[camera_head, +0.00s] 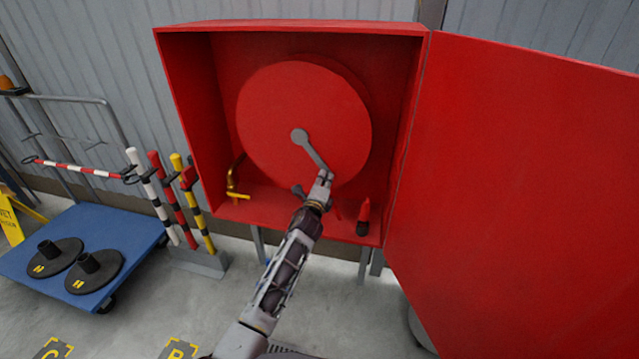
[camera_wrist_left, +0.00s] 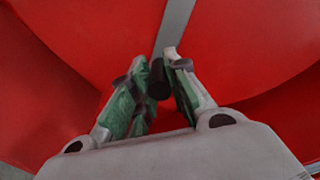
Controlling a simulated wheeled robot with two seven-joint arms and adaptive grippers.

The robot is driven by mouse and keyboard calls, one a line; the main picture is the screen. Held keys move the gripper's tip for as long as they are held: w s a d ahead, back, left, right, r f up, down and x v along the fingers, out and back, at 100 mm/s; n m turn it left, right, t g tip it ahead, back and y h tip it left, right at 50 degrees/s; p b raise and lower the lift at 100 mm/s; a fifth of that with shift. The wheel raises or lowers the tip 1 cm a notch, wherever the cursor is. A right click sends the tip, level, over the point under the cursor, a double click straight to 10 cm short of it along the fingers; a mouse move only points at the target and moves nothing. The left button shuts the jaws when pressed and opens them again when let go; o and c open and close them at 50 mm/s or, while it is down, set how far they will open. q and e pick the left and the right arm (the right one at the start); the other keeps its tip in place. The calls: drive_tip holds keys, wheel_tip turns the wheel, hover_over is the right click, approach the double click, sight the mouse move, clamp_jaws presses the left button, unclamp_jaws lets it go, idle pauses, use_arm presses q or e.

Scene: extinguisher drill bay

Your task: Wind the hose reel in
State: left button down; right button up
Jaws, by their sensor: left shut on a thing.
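The hose reel (camera_head: 290,105) is a big red disc inside an open red cabinet (camera_head: 285,26). A grey crank arm (camera_head: 312,150) runs from the hub at its middle down and to the right. My left gripper (camera_head: 323,180) is at the crank's lower end. In the left wrist view its two fingers (camera_wrist_left: 160,85) are closed around a dark handle knob (camera_wrist_left: 159,80), with the grey crank arm (camera_wrist_left: 175,25) running up behind it. The fingers partly hide the knob. My right gripper is in neither view.
The cabinet door (camera_head: 520,190) stands wide open on the right. A brass valve (camera_head: 235,185) and a red nozzle (camera_head: 364,217) are at the cabinet's bottom. A blue trolley (camera_head: 40,262) with black bases and striped posts (camera_head: 165,195) stand to the left.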

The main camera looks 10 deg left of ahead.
use_arm(q)
drive_tip(key=shift+d+r, duration=0.15)
drive_tip(key=shift+d, duration=0.25)
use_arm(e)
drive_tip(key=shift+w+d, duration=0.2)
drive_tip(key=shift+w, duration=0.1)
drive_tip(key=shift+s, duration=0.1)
